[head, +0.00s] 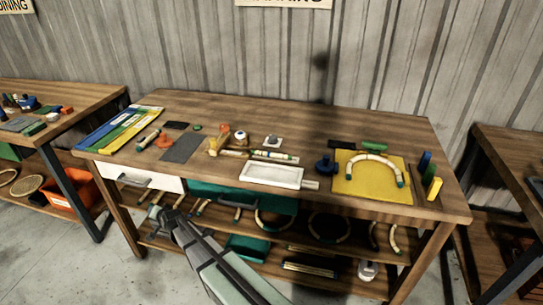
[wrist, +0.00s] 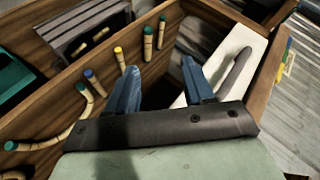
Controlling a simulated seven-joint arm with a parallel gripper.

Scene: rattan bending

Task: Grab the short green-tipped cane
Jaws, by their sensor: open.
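My gripper (wrist: 160,66) is open, its two blue fingers apart with nothing between them. In the head view my gripper (head: 172,216) is low in front of the bench, by the shelf below the white drawer. In the head view a short cane with a dark green end (head: 202,206) shows on the shelf. I cannot tell whether it is the task's cane.
A white drawer front with a grey handle (wrist: 238,66) is close right of the fingers. The wooden bench top (head: 330,115) holds a white tray (head: 272,174), a yellow board (head: 350,184) and a bent cane (head: 375,158). Curved canes (head: 275,228) sit on the shelf below.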

